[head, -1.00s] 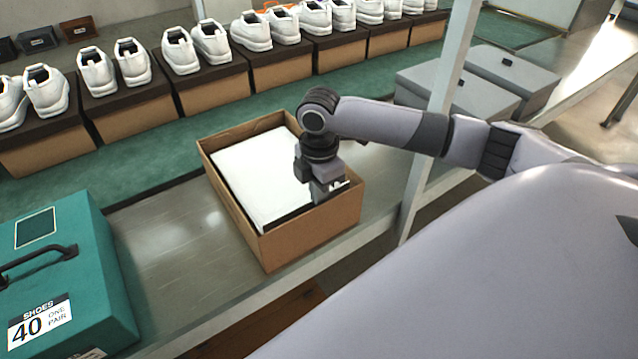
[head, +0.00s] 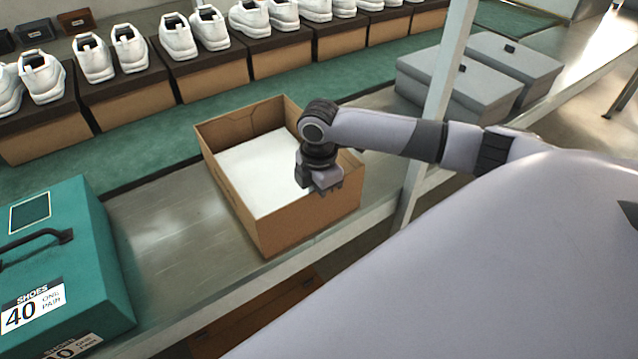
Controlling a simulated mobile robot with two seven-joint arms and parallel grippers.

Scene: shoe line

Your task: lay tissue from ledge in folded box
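The open brown cardboard box (head: 310,223) stands on the grey line surface, its walls upright. The white tissue (head: 262,172) lies flat and low inside it, below the rim, and covers most of the visible floor. My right gripper (head: 326,188) comes in from the right and hangs over the right part of the box, near the tissue's right edge. It hides part of the tissue and the box's right inner side. Its fingers are small and dark here, and I cannot tell their gap. My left gripper is out of view.
A teal shoe box (head: 70,265) with a handle stands at the left. White shoes (head: 211,28) sit on brown boxes along the green strip behind. Grey boxes (head: 450,85) and a pale post (head: 440,110) stand at the right. The surface between teal box and brown box is clear.

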